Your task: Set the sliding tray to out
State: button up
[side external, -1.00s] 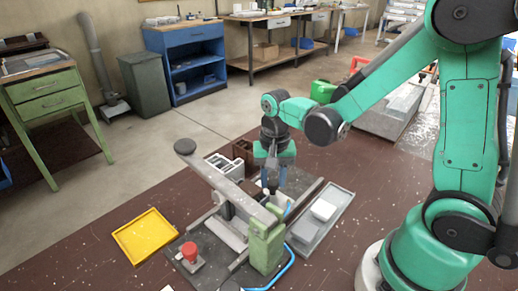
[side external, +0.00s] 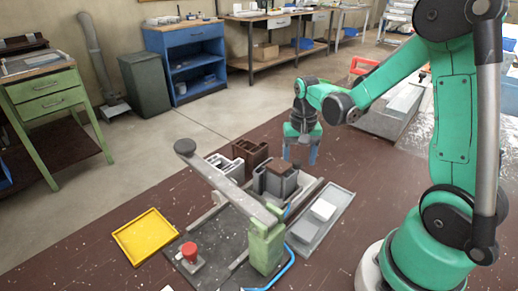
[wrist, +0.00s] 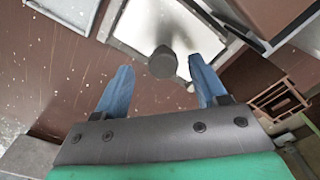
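In the side view my gripper (side external: 300,158) points down with its blue fingers apart, just behind and right of a grey box-shaped part (side external: 277,183) with a brown top. This part looks like the sliding tray, but I cannot be sure. In the wrist view my open gripper (wrist: 160,72) has a finger on each side of a dark round knob (wrist: 162,63). The knob stands before a pale panel (wrist: 140,24). Gaps show on both sides of the knob, and I see no contact. How far the tray is slid is unclear.
The clamp's long lever (side external: 225,183) runs over the bench to a green post (side external: 265,248). A red button (side external: 189,250), a yellow tray (side external: 146,236) and a grey tray (side external: 302,240) with a white block surround it. Brown and pale profile pieces stand behind.

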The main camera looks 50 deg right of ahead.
jog(key=shift+r, duration=2.8)
jog(key=shift+a, duration=0.1)
jog(key=s+a+r+n+t, duration=0.1)
jog(key=a+r+n+t, duration=0.1)
jog(key=a, duration=0.4)
jog(key=s+a+r+n+t, duration=0.1)
jog(key=a+r+n+t, duration=0.1)
jog(key=a+n+t, duration=0.3)
jog(key=shift+s+a+r+n, duration=0.2)
jog(key=shift+s+a+n, duration=0.25)
jog(key=shift+n, duration=0.55)
